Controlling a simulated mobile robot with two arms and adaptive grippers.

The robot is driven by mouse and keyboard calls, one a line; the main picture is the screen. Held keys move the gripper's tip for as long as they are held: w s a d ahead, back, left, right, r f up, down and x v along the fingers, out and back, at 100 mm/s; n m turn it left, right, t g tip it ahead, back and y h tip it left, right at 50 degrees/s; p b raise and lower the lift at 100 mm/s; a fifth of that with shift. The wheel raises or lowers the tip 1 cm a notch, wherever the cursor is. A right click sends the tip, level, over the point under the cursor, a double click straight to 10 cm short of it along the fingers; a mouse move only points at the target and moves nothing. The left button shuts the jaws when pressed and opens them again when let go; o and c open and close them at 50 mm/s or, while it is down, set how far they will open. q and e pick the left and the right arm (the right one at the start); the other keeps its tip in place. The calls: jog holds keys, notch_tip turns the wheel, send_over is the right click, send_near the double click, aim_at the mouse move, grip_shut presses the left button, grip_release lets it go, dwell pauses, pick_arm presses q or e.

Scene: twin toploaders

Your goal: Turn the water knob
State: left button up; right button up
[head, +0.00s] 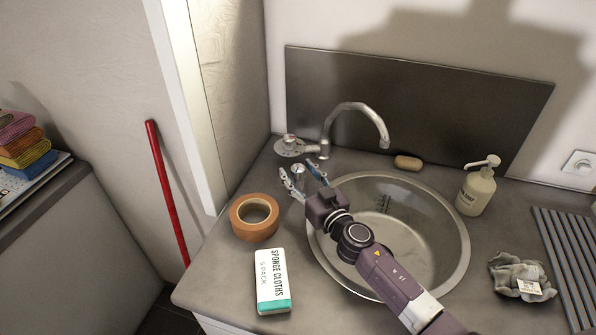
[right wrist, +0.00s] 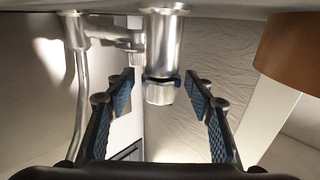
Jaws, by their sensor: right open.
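A chrome tap (head: 352,110) with a curved spout stands behind the round sink. At its left is a round metal fixture (head: 290,146) with a small reddish mark on top, joined to the tap by a short pipe. My right gripper (head: 297,167) is open just in front of this fixture, left of the sink. In the right wrist view, a metal knob-like cylinder (right wrist: 160,45) with a dark ring shows between the open fingers (right wrist: 160,80), with gaps on both sides. I cannot tell its exact depth from the fingertips. My left gripper is not in view.
A roll of brown tape (head: 238,222) and a sponge cloths pack (head: 265,285) lie left of the sink (head: 462,235). Soap (head: 408,162), a pump bottle (head: 477,187), a crumpled cloth (head: 508,270) and a ridged rack (head: 572,265) are farther right.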

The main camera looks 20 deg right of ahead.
jog(key=shift+c, duration=0.7)
jog(key=shift+w, duration=0.1)
jog(key=c, duration=1.1)
jog(key=shift+o, duration=0.2)
